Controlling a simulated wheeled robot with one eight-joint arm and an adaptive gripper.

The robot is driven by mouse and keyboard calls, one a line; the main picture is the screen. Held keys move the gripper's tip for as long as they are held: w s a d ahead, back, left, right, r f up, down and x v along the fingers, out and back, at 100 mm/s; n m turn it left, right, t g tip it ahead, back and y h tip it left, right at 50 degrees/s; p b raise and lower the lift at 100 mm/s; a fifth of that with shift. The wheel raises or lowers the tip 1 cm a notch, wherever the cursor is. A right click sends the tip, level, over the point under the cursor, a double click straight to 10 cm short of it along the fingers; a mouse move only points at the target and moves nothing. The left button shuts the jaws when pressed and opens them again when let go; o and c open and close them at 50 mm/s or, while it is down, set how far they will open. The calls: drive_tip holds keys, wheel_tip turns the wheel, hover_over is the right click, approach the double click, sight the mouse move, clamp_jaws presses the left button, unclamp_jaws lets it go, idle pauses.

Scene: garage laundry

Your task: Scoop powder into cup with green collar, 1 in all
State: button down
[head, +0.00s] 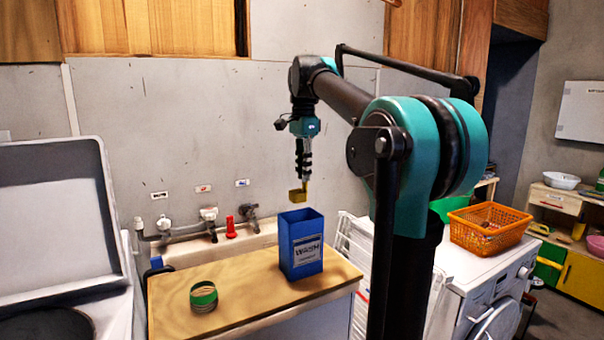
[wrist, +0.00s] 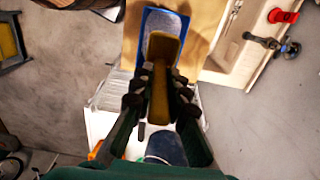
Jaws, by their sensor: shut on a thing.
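My gripper (head: 303,160) is shut on a yellow scoop (head: 298,196) and holds it in the air above the blue powder box (head: 303,262). In the wrist view, my gripper (wrist: 160,92) grips the scoop's handle (wrist: 159,105). The scoop's head overlaps the open top of the blue box (wrist: 148,22), where pale powder shows inside. Whether the scoop holds powder I cannot tell. The cup with the green collar (head: 204,296) stands upright on the wooden top, left of the box and nearer the front. The cup's inside is hardly visible.
The wooden top (head: 250,285) is bare between cup and box. Behind it are a sink with taps (head: 209,215) and a red item (head: 231,228). An orange basket (head: 490,228) sits on a white machine at right. An open-lidded appliance (head: 55,215) stands at left.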

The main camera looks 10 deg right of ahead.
wheel_tip(320, 180, down, 11)
idle(1.0)
drive_tip(key=shift+f, duration=1.3)
idle(0.5)
drive_tip(key=shift+r, duration=0.1)
idle(0.6)
drive_tip(key=shift+r, duration=6.9)
